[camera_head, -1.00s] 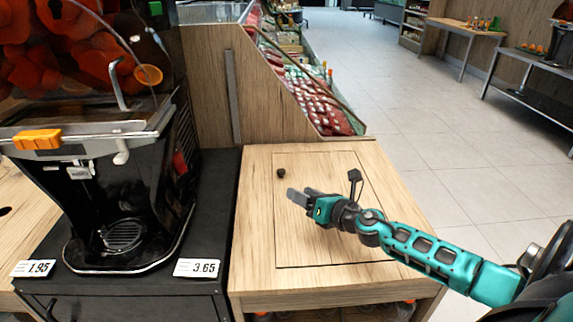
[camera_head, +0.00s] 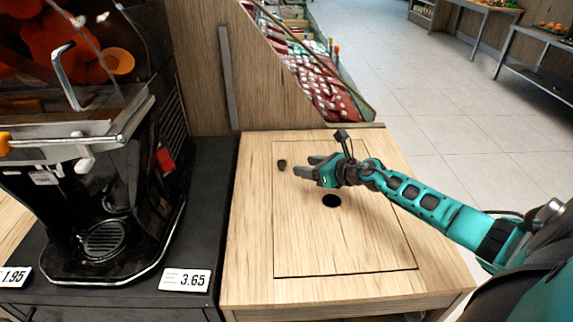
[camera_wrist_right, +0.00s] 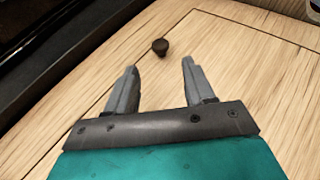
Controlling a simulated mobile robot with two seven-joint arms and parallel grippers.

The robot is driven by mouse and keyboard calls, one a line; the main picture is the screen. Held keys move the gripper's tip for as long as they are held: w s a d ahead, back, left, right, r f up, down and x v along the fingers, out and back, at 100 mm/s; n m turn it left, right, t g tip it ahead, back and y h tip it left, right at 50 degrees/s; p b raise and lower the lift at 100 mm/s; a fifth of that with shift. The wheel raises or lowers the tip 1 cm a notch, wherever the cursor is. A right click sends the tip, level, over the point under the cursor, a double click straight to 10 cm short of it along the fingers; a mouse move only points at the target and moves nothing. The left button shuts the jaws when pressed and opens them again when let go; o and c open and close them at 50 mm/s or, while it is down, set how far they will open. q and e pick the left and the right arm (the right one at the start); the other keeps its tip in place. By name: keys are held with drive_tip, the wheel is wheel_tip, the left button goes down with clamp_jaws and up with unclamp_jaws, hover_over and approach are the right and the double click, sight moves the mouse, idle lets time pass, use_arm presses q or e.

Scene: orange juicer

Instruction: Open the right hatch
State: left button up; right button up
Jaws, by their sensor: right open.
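The right hatch (camera_head: 310,245) is a shut, flat wooden panel, outlined by a thin dark seam in the wooden counter top. A small dark knob (camera_head: 282,164) stands on it near its far left corner. My right gripper (camera_head: 304,166) is above the hatch, just to the right of the knob, with its fingers pointing left at it. In the right wrist view, the two grey fingers (camera_wrist_right: 155,82) are spread apart and empty. The knob (camera_wrist_right: 160,46) lies ahead of their tips, between their lines and nearer the left finger, not touched. My left gripper is out of view.
A dark round hole (camera_head: 332,200) is in the hatch. A black juicer (camera_head: 110,190) stands on the dark counter to the left, with price tags (camera_head: 185,280) at the front edge. A wooden partition (camera_head: 205,85) rises behind. Open tiled floor (camera_head: 450,130) lies right.

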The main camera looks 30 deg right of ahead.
sight(282, 163)
drive_tip(key=b+x, duration=0.3)
drive_tip(key=x, duration=0.6)
drive_tip(key=shift+r, duration=0.1)
drive_tip(key=shift+c, duration=0.2)
clamp_jaws()
